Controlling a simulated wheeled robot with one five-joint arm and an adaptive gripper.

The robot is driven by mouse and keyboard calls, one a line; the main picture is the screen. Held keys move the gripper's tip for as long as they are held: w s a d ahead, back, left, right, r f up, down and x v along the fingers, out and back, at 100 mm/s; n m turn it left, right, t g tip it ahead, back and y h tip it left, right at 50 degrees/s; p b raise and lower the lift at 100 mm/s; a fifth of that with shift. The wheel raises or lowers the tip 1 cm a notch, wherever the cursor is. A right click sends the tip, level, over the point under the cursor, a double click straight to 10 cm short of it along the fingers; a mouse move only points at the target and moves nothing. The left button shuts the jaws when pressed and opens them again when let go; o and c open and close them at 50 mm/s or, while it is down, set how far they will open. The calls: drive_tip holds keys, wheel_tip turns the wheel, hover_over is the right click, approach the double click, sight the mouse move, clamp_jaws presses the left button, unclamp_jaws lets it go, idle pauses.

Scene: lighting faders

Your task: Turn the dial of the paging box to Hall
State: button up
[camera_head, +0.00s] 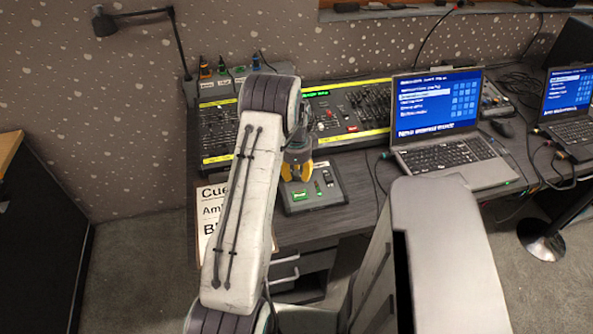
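My gripper (297,173), with yellow fingers, points down over a small grey control box (328,196) at the front edge of the desk. This box has a green display and small sliders on its top. A gap shows between the fingers, but the fingertips are too small to tell whether they hold anything. No dial is clear to see; the gripper covers the back left part of the box. I cannot read any Hall mark, and I cannot tell for sure that this is the paging box.
A lighting desk (362,108) with faders stands behind the box. An open laptop (440,150) is to its right, another laptop (570,100) farther right. A lamp (104,24) stands at the back left. Cables run near the box.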

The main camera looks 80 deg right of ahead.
idle(0.3)
clamp_jaws()
